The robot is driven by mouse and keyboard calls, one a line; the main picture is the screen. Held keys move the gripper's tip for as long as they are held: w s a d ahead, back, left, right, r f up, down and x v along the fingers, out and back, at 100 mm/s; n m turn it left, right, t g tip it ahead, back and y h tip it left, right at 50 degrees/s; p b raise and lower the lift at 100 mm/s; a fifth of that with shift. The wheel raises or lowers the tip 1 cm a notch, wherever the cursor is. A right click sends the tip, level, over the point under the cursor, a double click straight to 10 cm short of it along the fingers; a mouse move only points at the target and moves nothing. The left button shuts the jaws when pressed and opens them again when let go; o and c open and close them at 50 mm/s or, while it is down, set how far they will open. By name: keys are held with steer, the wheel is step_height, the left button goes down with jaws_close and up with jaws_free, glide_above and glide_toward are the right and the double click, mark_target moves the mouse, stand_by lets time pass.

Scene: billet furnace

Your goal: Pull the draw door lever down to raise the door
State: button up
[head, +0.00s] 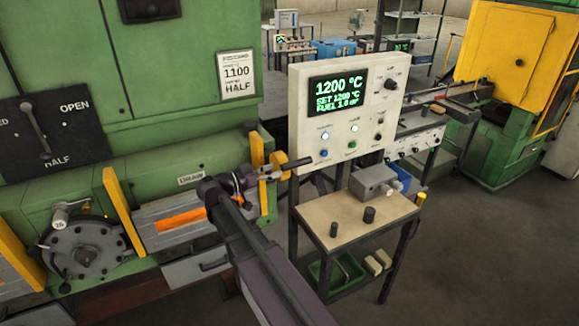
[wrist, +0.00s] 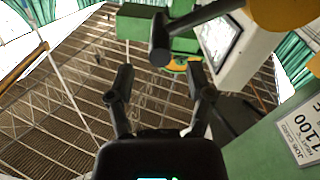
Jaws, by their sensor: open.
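The draw door lever shows in the head view as a dark bar with a black grip (head: 297,164), sticking out to the right from a yellow bracket. In the wrist view its dark grip (wrist: 160,42) lies beyond the fingertips, roughly centred between them, with its rod running to the upper right. My gripper (wrist: 160,78) is open and empty, its two fingers apart, and points up toward the roof. In the head view my gripper (head: 243,181) is just left of the lever, partly hidden by my own arm. The gap to the lever is hard to judge. I cannot make out the door itself.
A glowing orange billet (head: 180,221) lies in a trough left of my gripper. A control panel (head: 345,105) reading 1200 °C stands behind the lever. A small table (head: 350,215) with dark cylinders is at the right. Yellow posts (head: 124,212) flank the trough.

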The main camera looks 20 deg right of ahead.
mark_target(294, 164)
steer(key=shift+w+d, duration=0.1)
steer(key=shift+d, duration=2.55)
steer(key=shift+c, duration=0.2)
